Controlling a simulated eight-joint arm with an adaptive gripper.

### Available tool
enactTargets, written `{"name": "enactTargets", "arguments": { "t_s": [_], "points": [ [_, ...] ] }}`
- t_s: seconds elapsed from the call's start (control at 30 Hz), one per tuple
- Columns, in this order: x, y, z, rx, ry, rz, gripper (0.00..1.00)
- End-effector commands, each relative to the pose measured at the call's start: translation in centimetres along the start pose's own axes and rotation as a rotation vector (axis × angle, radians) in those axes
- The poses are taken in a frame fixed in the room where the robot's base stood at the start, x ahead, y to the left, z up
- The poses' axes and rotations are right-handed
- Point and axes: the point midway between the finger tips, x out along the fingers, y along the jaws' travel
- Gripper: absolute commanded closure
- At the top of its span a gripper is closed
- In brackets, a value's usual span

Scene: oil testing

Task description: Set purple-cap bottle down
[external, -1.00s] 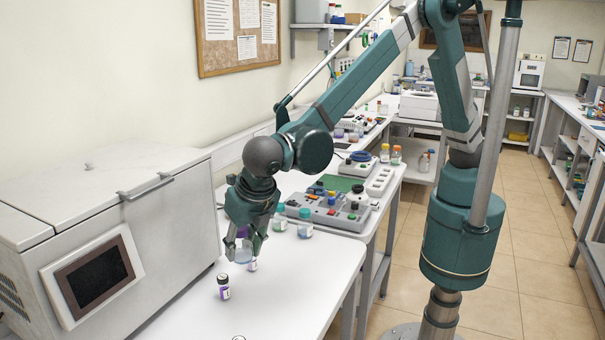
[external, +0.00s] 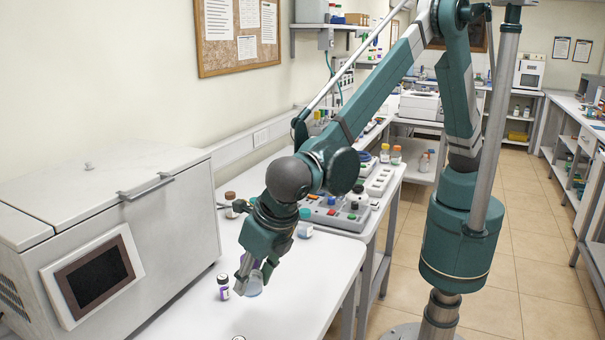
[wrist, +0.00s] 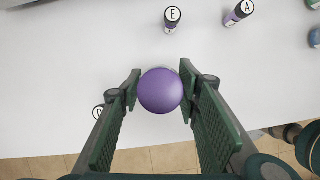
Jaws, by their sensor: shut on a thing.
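The purple-cap bottle is in my gripper. In the wrist view its round purple cap (wrist: 160,90) sits between the two green fingers and hides the body below. In the external view its pale blue, clear body (external: 254,287) shows under my gripper (external: 254,272). My gripper, also in the wrist view (wrist: 159,88), is shut on the bottle and points down at the white table (external: 190,318). The bottle is low over the table near its front right edge. I cannot tell whether its base touches the surface.
A small vial with a purple label (external: 223,288) stands left of the bottle. The wrist view shows vials marked E (wrist: 172,20) and A (wrist: 238,13), and another lid (wrist: 98,111) partly behind the left finger. A grey box-shaped machine (external: 120,225) stands at the left.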

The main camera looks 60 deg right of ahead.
Motion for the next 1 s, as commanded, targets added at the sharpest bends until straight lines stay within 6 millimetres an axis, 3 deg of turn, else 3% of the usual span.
{"name": "enactTargets", "arguments": {
  "t_s": [0.5, 1.0],
  "points": [
    [5.3, 0.0, -2.2, 0.001, 0.0, 0.0, 0.81],
    [6.2, 0.0, -2.5, 0.001, 0.0, 0.0, 0.81]
  ]
}}
